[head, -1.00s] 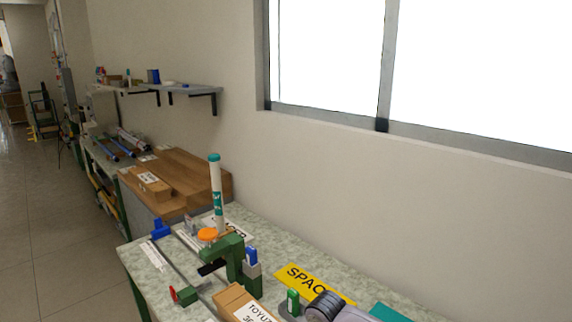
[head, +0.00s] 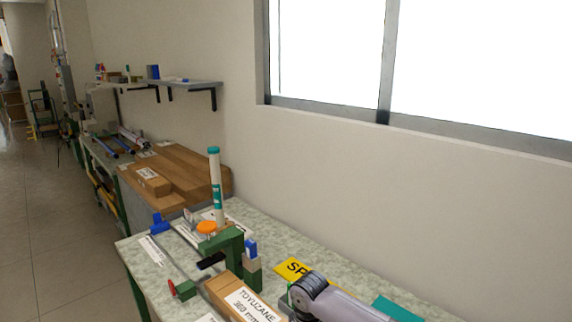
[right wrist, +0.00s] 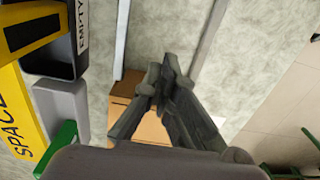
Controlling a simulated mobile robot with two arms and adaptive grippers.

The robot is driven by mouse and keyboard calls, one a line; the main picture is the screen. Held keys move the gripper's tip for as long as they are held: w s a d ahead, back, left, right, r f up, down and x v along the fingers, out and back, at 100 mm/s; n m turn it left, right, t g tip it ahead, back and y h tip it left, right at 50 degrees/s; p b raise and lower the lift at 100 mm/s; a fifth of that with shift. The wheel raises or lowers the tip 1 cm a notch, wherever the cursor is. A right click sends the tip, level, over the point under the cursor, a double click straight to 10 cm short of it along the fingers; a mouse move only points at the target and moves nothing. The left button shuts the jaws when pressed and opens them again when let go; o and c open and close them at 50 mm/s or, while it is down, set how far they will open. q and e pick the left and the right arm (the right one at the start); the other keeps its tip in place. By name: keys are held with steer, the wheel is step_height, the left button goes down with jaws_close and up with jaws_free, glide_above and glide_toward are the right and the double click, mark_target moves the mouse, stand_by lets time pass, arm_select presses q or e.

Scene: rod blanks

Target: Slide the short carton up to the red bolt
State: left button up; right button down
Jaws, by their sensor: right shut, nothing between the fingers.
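The short carton (head: 228,284) is brown with a white "TOYUZANE 360 mm" label, lying on the bench at the lower edge of the head view. A small red piece, apparently the red bolt (head: 171,287), sits at a green block left of the carton, with a gap between. My right arm reaches in from the lower right, its fingers not clearly visible there. In the right wrist view my right gripper (right wrist: 168,68) is shut and empty, its fingers in front of the carton (right wrist: 126,92). Contact cannot be told. My left gripper is out of view.
A green clamp-like stand (head: 222,243), an orange cap (head: 207,227) and an upright white tube (head: 215,180) stand behind the carton. A yellow sign (head: 290,268) lies to its right. Grey rails (right wrist: 209,40) run along the bench. Large cartons (head: 185,165) lie farther back.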

steer(key=shift+w+a+f+b, duration=0.1)
steer(key=shift+w+a+b, duration=0.15)
steer(key=shift+b, duration=0.15)
steer(key=shift+w+a+b, duration=1.55)
steer(key=shift+b, duration=0.6)
steer(key=shift+s+d+r+p, duration=0.2)
steer(key=shift+r+p, duration=0.25)
steer(key=shift+p, duration=0.5)
steer(key=s+d+p, duration=0.1)
steer(key=p, duration=0.1)
steer(key=d+r+p, duration=0.1)
steer(key=p, duration=0.2)
steer(key=shift+s+r, duration=0.2)
steer(key=shift+s, duration=0.2)
steer(key=shift+p, duration=0.3)
step_height(320, 180, up, 10)
steer(key=p, duration=1)
steer(key=shift+a, duration=0.1)
